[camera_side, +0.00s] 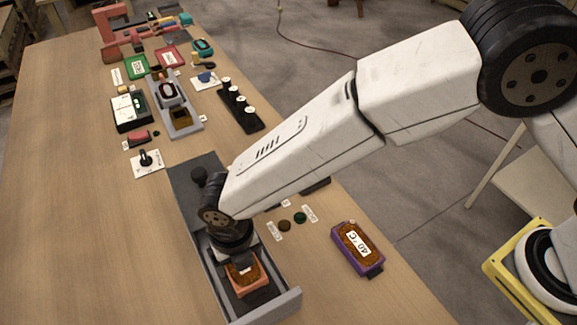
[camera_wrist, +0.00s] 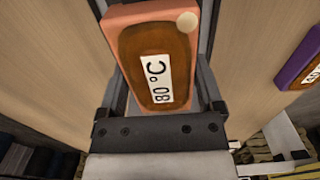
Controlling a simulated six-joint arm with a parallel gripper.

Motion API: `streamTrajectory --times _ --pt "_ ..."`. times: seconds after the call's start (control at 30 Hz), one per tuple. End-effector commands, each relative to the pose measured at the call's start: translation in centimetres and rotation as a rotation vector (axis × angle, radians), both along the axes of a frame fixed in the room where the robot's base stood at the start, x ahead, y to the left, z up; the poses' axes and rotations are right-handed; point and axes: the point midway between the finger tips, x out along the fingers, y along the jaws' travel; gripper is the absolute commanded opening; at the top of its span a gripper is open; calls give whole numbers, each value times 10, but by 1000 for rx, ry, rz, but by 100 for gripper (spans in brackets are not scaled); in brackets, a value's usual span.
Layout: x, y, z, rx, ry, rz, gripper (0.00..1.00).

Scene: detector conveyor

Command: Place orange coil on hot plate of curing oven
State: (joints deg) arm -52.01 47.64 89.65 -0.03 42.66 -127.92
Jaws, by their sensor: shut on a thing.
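The orange coil (camera_side: 250,283) has an orange frame, a copper-brown winding and a white "80 °C" label. In the wrist view the coil (camera_wrist: 160,66) sits between the two fingers of my gripper (camera_wrist: 158,50), label facing the camera. In the side view my gripper (camera_side: 238,258) points down and is shut on the coil, inside or just above the open front end of a long grey tray (camera_side: 285,304). I cannot tell whether the coil touches the tray floor. No part is clearly readable as the curing oven's hot plate; my arm hides the tray's middle.
A purple coil (camera_side: 358,248) with a "40 °C" label stands to the right near the table edge. Green and brown buttons (camera_side: 299,217) lie between.

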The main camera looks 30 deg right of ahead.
Motion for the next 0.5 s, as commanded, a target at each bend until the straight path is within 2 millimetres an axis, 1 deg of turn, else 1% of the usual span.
streamTrajectory --times 0.1,0.2,0.3,0.5 --pt "0 0 -15 -2 2 0 7" --pt "0 0 -25 -1 1 0 7" --pt "0 0 -29 1 0 0 7" --pt "0 0 -30 1 -1 0 7"
